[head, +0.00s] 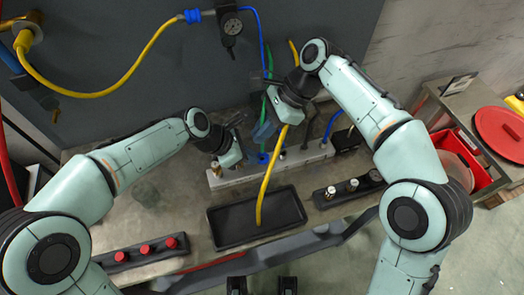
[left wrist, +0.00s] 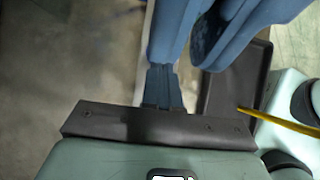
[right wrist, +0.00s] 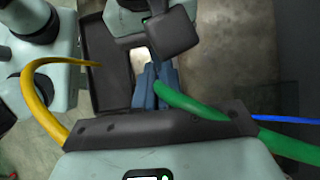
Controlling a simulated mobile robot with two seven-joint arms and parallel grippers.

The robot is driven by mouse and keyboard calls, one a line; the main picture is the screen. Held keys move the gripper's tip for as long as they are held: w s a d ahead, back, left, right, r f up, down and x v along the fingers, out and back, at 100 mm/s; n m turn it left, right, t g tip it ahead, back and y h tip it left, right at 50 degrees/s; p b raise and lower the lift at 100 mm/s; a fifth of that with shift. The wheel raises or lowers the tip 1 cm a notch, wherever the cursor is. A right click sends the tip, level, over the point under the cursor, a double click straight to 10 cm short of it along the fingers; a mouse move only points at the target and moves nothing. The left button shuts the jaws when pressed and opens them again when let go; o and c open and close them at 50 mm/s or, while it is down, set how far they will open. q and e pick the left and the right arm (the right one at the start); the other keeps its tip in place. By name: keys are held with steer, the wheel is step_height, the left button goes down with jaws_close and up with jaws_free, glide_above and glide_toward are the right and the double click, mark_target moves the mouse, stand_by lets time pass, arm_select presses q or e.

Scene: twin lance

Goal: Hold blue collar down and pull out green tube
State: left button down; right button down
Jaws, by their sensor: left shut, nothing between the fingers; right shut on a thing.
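My right gripper (head: 264,131) is shut on the green tube (right wrist: 195,108), above the fitting rail. From the fingers the green tube runs to the lower right in the right wrist view. Its end is hidden at the fingers. A small blue piece on the rail (head: 263,158), which looks like the blue collar, sits just below the right fingers. My left gripper (left wrist: 163,75) is shut and empty, low at the rail, left of that piece. I cannot tell whether the left fingertips touch the collar.
A yellow hose (head: 266,190) hangs past the rail (head: 235,178) over a black tray (head: 225,230). A blue hose (head: 262,40) hangs behind the right gripper. Black holders with red caps (head: 145,249) and metal fittings (head: 352,185) stand on the bench. A red bin (head: 465,160) is at right.

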stand_by(0.5)
arm_select(q)
steer(key=shift+d+r+v, duration=0.1)
steer(key=shift+d+v, duration=0.05)
steer(key=shift+v, duration=0.95)
steer(key=shift+d+r+v, duration=0.1)
steer(key=shift+d+v, duration=0.05)
steer(key=shift+v, duration=1)
steer(key=shift+d+r+v, duration=0.1)
steer(key=shift+v, duration=1)
steer(key=shift+w, duration=0.2)
